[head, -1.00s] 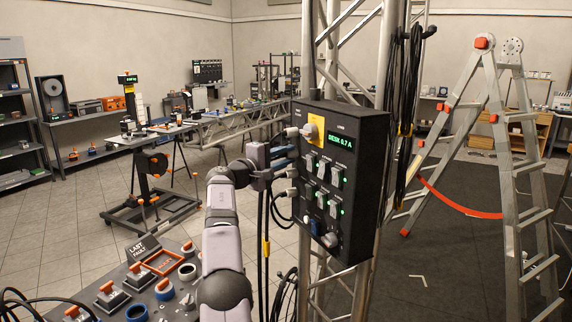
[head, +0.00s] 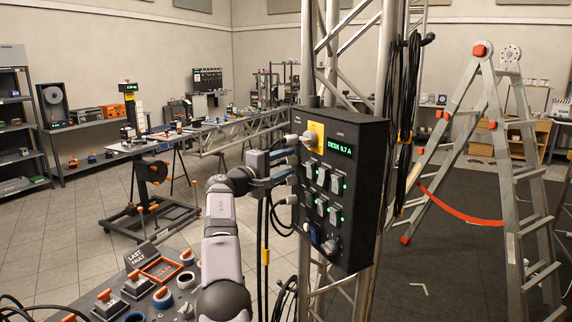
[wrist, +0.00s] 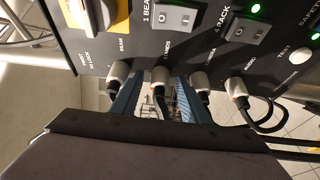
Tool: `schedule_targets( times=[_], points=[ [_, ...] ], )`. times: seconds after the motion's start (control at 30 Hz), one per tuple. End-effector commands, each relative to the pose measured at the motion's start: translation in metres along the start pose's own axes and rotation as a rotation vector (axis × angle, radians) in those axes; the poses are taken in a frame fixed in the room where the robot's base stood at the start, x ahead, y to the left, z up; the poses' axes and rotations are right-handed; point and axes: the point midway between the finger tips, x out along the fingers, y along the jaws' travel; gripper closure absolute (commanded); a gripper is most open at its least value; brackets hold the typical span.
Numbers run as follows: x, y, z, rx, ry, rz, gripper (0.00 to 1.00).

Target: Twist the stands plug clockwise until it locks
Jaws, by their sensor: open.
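The stands plug (wrist: 160,78) is a silver-collared connector with a dark cable, seated in the lower edge row of the black power box under a partly hidden label reading like "STANDS". My gripper (wrist: 160,88) is open, its two blue fingers on either side of this plug in the wrist view. I cannot tell whether either finger touches it. In the head view my gripper (head: 284,170) is at the left side of the power box (head: 362,165), and the stands plug cannot be picked out clearly there.
Similar plugs sit close by: the beam plug (wrist: 118,73) left of my fingers, the camera plug (wrist: 200,82) and the audio plug (wrist: 236,88) to the right. Cables hang below. The box display (head: 340,146) reads "DESK 0.7 A". A control desk (head: 125,300) stands at lower left.

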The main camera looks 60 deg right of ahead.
Motion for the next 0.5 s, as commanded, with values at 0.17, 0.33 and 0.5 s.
schedule_targets(
  times=[0.17,0.33,0.5],
  points=[
    [-0.008,-0.003,-0.001,0.000,0.002,0.001,0.59],
    [-0.022,-0.004,0.000,0.001,0.002,0.001,0.59],
    [-0.043,-0.004,-0.001,0.001,0.002,0.001,0.59]
  ],
)
